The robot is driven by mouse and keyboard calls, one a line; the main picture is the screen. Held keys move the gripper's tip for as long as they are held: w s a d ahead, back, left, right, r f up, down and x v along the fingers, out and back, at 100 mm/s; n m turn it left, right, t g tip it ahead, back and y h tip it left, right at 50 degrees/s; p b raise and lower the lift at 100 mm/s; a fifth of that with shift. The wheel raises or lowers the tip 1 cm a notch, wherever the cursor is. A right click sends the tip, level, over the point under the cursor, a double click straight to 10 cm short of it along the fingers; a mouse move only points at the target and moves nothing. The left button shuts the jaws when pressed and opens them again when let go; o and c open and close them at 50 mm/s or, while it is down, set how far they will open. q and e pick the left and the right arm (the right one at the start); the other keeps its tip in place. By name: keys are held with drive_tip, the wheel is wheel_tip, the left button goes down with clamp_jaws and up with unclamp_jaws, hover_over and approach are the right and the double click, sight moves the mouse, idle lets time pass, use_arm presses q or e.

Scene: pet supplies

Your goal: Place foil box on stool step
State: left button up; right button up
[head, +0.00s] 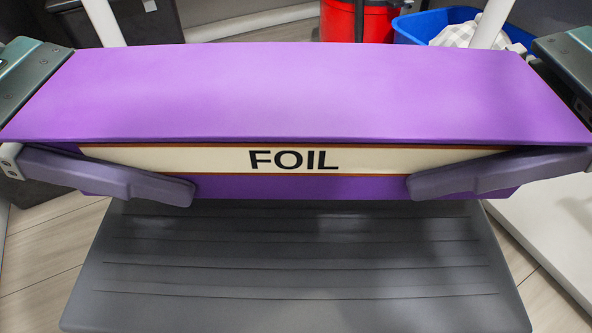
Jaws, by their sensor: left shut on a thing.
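The foil box (300,95) is long and purple, with a cream front strip reading FOIL. It spans nearly the full width of the head view. The grey ribbed stool step (300,268) lies below and in front of it; the box hides its back part. My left gripper (140,182) is shut on the left end of the box, one finger across the front face. My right gripper (460,178) has one finger across the front face at the right end; its other finger is hidden. I cannot tell whether the box's underside touches anything.
Behind the box stand a red container (375,22) and a blue bin (425,25) with a checked cloth in it. A dark bin (130,20) is at the back left. A white surface (560,225) lies at the right. Wooden floor (45,255) shows at the left.

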use_arm(q)
drive_tip(key=shift+a+f, duration=0.2)
use_arm(e)
drive_tip(key=shift+d+f, duration=0.1)
drive_tip(key=shift+d, duration=0.05)
